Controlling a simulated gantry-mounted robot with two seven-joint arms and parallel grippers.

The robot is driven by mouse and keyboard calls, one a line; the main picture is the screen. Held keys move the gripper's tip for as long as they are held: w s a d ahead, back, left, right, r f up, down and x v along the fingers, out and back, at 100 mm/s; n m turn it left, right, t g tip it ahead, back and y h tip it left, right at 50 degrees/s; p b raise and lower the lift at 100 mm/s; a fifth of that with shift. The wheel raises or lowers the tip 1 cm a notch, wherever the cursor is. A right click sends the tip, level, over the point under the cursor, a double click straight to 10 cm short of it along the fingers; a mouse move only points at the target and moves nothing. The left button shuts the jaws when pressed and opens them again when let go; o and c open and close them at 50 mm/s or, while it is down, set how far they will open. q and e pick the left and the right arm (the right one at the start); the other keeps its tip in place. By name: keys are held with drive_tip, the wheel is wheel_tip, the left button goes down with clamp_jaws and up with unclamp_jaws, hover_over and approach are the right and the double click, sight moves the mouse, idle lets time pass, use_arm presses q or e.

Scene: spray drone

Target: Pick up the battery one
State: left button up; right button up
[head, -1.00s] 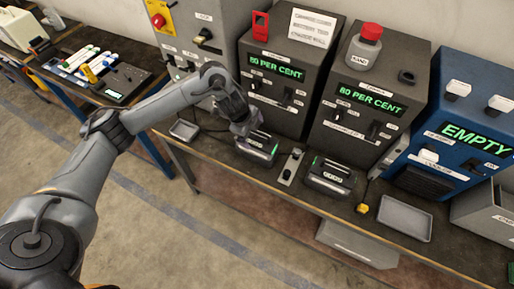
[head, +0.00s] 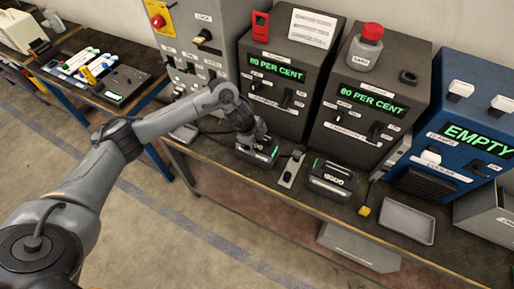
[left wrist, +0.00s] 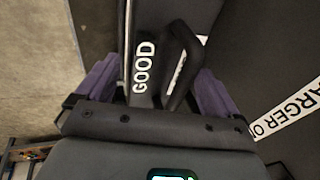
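Two dark batteries lie on the bench in front of the chargers in the head view. The left one, apparently battery one (head: 263,154), sits before the left charger and is partly hidden by my left gripper (head: 254,140). The other battery (head: 331,182) lies further right, untouched. In the left wrist view, my left gripper (left wrist: 155,92) has its two purple fingers wide apart. A dark battery (left wrist: 143,88) with a white GOOD label and a black loop handle (left wrist: 184,65) shows between and beyond them. I cannot tell whether the fingers touch it. My right gripper is out of view.
Two dark chargers reading 80 PER CENT, the left (head: 283,85) and right (head: 362,110), stand close behind the batteries. A small switch plate (head: 291,169) lies between the batteries. A grey tray (head: 407,220) and a blue EMPTY machine (head: 455,130) are to the right.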

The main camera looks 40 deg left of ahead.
use_arm(q)
drive_tip(key=c, duration=1.7)
drive_tip(key=shift+w+r, duration=0.15)
drive_tip(key=shift+r, duration=0.15)
clamp_jaws()
drive_tip(key=shift+d, duration=0.1)
